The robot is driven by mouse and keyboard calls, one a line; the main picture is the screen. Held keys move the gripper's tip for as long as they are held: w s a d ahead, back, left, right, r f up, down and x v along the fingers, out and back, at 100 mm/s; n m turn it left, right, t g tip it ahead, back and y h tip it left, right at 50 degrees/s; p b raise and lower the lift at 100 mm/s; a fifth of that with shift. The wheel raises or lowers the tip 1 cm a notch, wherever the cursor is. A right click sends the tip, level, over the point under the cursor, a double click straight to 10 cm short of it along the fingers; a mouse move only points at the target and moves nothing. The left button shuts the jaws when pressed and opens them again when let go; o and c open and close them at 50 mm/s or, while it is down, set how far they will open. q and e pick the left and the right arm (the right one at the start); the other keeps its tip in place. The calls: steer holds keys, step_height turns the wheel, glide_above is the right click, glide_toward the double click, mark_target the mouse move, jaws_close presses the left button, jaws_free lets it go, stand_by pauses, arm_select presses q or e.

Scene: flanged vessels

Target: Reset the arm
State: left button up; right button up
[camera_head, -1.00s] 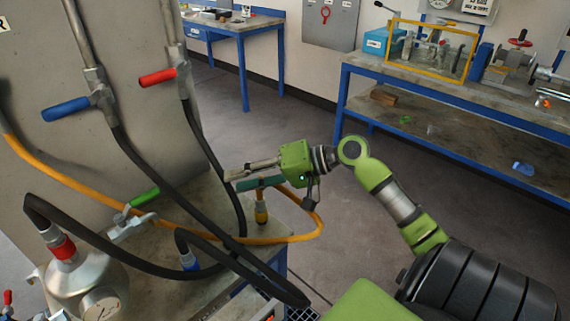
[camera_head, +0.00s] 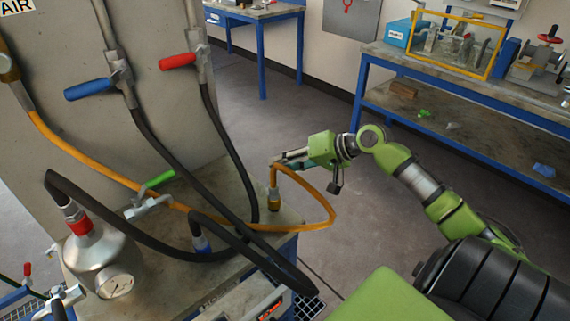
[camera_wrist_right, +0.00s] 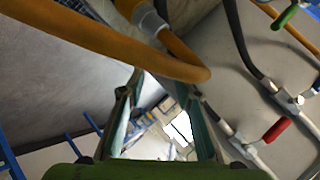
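My right arm reaches in from the right in the head view. Its green gripper (camera_head: 282,161) is beside the top of an orange hose (camera_head: 325,213), just above the brass end fitting (camera_head: 273,198) that stands on the bench corner. In the right wrist view the two fingers (camera_wrist_right: 160,88) are spread, with nothing held between them. The orange hose (camera_wrist_right: 100,40) loops across the top of that view, close to the fingertips. I cannot tell whether a finger touches it. My left gripper is not in view.
A metal vessel (camera_head: 104,262) with a gauge stands at the lower left. Black hoses (camera_head: 165,152) hang from blue (camera_head: 90,90) and red (camera_head: 178,61) valve handles on the panel. A blue-framed workbench (camera_head: 480,95) stands behind the arm. The floor between is clear.

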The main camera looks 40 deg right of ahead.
stand_by(0.4)
steer(key=s+d+f+m+g+h, duration=0.1)
steer(key=s+d+f+h, duration=0.15)
steer(key=f, duration=0.85)
steer(key=s+d+f+m+g+h, duration=0.1)
steer(key=d+f, duration=0.3)
steer(key=f, duration=0.6)
steer(key=s+a+f+n+g+h, duration=0.1)
steer(key=s+f, duration=0.4)
steer(key=f, duration=0.4)
steer(key=s+f+g+h, duration=0.1)
steer(key=s+f, duration=0.4)
steer(key=f, duration=0.3)
steer(key=s+a+f+n+g, duration=0.2)
steer(key=s+a+f, duration=0.3)
steer(key=s+f, duration=0.3)
steer(key=s+a+f+n+g, duration=0.1)
steer(key=s+a+f+n, duration=0.1)
steer(key=s+a+f, duration=0.5)
steer(key=s+a+f+n+g, duration=0.1)
steer(key=s+a+f+n, duration=0.2)
steer(key=s+a, duration=0.3)
steer(key=s+a+f+n+g, duration=0.1)
steer(key=s+a+f, duration=0.3)
steer(key=s, duration=0.7)
steer(key=shift+s+a+f+n, duration=0.25)
steer(key=shift+a+n, duration=0.65)
steer(key=shift+a, duration=0.3)
steer(key=shift+y, duration=0.25)
